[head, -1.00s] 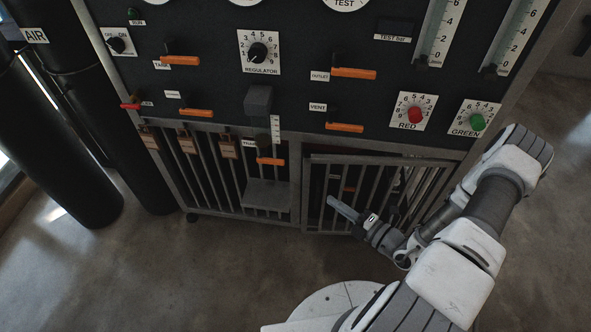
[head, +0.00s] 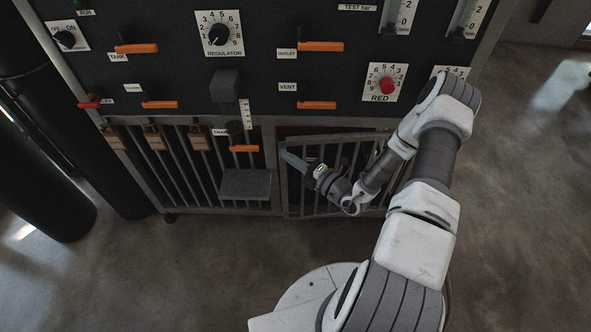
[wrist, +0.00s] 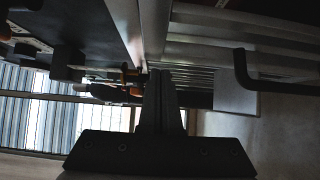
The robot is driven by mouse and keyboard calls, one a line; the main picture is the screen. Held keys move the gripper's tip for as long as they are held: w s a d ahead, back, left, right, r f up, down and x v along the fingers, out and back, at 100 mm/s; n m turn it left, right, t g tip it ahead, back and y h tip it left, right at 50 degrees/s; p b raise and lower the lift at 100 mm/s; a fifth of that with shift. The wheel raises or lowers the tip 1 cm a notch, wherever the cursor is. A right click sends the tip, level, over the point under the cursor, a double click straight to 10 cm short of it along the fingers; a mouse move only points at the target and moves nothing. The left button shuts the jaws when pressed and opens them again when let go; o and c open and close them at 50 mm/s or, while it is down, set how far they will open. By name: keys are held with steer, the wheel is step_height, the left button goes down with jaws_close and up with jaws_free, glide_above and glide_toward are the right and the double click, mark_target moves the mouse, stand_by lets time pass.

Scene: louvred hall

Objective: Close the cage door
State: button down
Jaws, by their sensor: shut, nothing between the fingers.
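The cage door (head: 335,138) is a grey metal barred door low on the right half of the panel stand in the head view. It stands ajar, with a dark gap above its top bar. My arm hides its right part. My gripper (head: 284,156) is shut and empty, its tip pointing left at the upper left edge of the door. I cannot tell whether it touches the bars. In the wrist view my shut fingers (wrist: 160,95) point along grey bars and rails close ahead.
The black panel (head: 190,75) above carries dials and orange levers. Black cylinders (head: 40,190) are at far left. The concrete floor at right is clear.

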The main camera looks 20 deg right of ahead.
steer(key=shift+w+d, duration=0.1)
steer(key=shift+w, duration=0.45)
